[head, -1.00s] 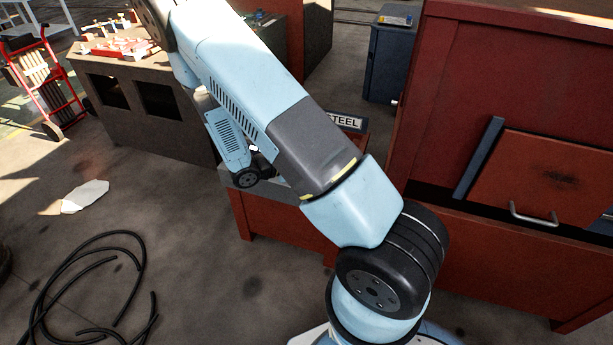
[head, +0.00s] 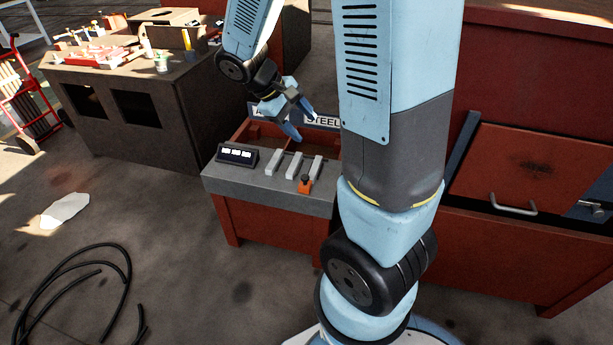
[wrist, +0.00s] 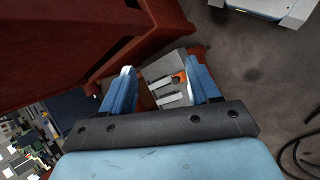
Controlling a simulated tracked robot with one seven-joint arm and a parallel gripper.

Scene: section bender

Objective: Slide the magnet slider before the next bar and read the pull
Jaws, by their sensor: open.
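The orange magnet slider (head: 305,184) with a dark top sits on the grey top of a red stand (head: 270,187), at the near end of the rightmost visible bar (head: 316,167). Two more pale bars, a middle one (head: 294,165) and a left one (head: 272,163), lie left of it. A black readout box (head: 237,154) with white displays stands at the left; its figures are too small to read. My gripper (head: 302,123) is open and empty above the back of the stand. In the wrist view, the slider (wrist: 179,77) shows between the fingers, beyond them and close to one finger.
My arm hides the stand's right side. A red cabinet (head: 530,150) with a handle is at the right. A cluttered workbench (head: 130,100) is at the back left. Black hose (head: 75,285) lies on the floor.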

